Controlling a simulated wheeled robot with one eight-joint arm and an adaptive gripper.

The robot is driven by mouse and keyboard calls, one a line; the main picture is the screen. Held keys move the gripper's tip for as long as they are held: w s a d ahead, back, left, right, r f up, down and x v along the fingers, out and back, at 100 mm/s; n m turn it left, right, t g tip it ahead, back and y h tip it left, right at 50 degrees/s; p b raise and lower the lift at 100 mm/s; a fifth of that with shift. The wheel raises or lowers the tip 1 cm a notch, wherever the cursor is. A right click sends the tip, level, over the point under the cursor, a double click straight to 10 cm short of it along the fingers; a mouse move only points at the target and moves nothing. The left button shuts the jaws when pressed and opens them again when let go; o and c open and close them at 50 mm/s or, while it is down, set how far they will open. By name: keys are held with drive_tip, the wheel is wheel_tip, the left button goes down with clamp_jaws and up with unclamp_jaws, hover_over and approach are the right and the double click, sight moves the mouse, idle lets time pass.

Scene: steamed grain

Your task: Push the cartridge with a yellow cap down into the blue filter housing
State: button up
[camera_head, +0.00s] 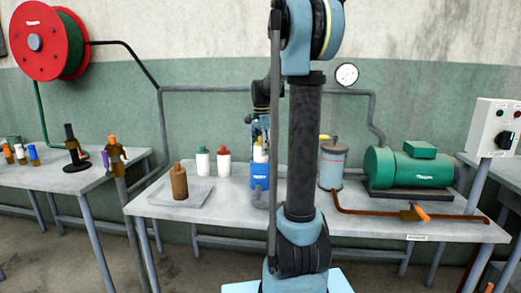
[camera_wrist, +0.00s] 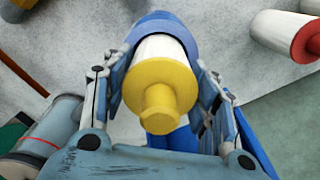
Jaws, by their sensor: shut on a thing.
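The cartridge shows in the wrist view as a white body with a yellow cap (camera_wrist: 160,92), its cap end facing the camera. Its far end sits in the mouth of the blue filter housing (camera_wrist: 158,24), with a stretch of white body showing outside. In the head view the blue housing (camera_head: 259,176) stands on the middle table, and the white cartridge (camera_head: 260,154) rises upright from its top. My gripper (camera_wrist: 165,70) is shut on the cartridge, one finger on each side. In the head view my gripper (camera_head: 260,143) is directly above the housing and partly hidden.
White bottles with a green cap (camera_head: 203,161) and a red cap (camera_head: 224,162) stand left of the housing. A brown bottle (camera_head: 179,182) stands on a tray (camera_head: 200,198). A grey canister (camera_head: 333,166) and a green motor (camera_head: 410,168) are to the right.

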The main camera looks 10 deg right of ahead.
drive_tip(key=shift+f, duration=1.65)
drive_tip(key=o, duration=1.3)
drive_tip(key=shift+c, duration=0.2)
drive_tip(key=shift+r, duration=0.1)
wheel_tip(320, 180, up, 12)
drive_tip(key=shift+f, duration=0.1)
drive_tip(key=shift+r, duration=2.5)
